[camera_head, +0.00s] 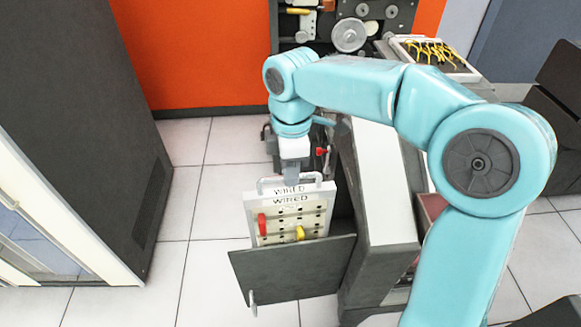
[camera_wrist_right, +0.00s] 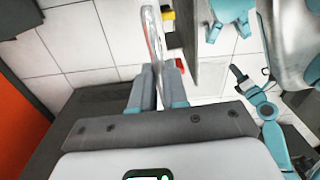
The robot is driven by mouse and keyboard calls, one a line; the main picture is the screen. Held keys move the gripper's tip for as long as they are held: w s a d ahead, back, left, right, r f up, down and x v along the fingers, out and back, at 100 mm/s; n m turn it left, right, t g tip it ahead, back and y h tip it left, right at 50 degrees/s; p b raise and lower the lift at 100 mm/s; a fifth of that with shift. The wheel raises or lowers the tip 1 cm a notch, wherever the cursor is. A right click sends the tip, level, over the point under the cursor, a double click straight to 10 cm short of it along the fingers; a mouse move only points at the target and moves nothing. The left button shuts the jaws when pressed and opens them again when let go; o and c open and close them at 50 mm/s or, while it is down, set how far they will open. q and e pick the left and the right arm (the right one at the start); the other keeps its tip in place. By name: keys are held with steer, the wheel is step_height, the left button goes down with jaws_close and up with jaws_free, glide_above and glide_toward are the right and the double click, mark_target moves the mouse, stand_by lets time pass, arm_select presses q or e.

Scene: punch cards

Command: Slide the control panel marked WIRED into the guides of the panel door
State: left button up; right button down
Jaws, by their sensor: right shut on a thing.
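The control panel marked WIRED (camera_head: 290,214) is a white board with rows of dark holes, a red piece and a yellow piece. It stands nearly upright, tilted slightly in the picture. My right gripper (camera_head: 291,181) is shut on its top handle (camera_head: 262,184); the gripper (camera_wrist_right: 158,72) and a metal loop between its fingers also show in the wrist view. The panel door (camera_head: 297,272) is a dark grey plate, swung open, with a small handle at its lower left. The panel's lower edge is hidden behind the door's top edge. The guides cannot be seen.
A grey machine with a white sloping top (camera_head: 375,180) stands right of the door. A tray of yellow wires (camera_head: 432,50) is at the back right. A dark cabinet (camera_head: 90,130) stands at left. Clear white floor tiles (camera_head: 195,245) lie between the cabinet and the door.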

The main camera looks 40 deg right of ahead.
mark_target(290, 190)
steer(key=shift+f, duration=0.1)
stand_by(0.3)
steer(key=shift+f+b, duration=2.35)
steer(key=shift+f, duration=1.1)
steer(key=shift+p, duration=0.3)
steer(key=shift+f+b, duration=2.45)
steer(key=shift+f, duration=1.15)
